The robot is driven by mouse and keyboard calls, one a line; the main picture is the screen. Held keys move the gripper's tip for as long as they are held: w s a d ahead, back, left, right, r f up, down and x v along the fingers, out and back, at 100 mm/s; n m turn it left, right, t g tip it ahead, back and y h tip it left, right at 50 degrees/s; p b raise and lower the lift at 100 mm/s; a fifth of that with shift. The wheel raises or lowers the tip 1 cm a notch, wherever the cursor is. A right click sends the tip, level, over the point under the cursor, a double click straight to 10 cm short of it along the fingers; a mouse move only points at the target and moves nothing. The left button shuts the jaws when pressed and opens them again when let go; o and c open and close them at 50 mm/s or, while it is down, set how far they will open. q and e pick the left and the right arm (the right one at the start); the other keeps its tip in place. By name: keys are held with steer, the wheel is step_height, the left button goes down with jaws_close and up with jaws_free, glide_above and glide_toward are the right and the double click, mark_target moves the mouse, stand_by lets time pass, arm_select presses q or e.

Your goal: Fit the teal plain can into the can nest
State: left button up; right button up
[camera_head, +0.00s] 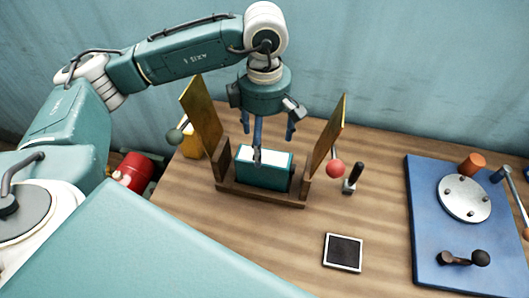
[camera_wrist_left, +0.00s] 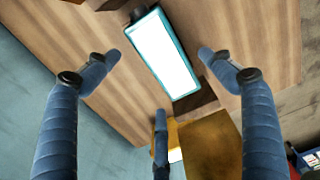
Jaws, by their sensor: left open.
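The teal plain can (camera_head: 262,176), a boxy can with a white top, stands upright in the wooden can nest (camera_head: 262,197) between two raised gold flaps. In the left wrist view the can (camera_wrist_left: 160,50) shows its white top, and part of the nest (camera_wrist_left: 207,103) is beside it. My left gripper (camera_head: 268,140) is open above the can, fingers pointing down. One finger overlaps the can's top in the head view; contact cannot be told. In the left wrist view the fingers (camera_wrist_left: 158,75) are spread around the can. My right gripper is not in view.
The gold flaps (camera_head: 327,135) carry a green and a red ball knob. A yellow object (camera_head: 191,146) stands behind the left flap. A black upright handle (camera_head: 353,177), a white-rimmed black square (camera_head: 343,252) and a blue board (camera_head: 433,243) with fittings are to the right.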

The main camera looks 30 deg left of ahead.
arm_select(q)
step_height(320, 180, up, 6)
steer(key=b, duration=0.1)
steer(key=shift+r, duration=0.25)
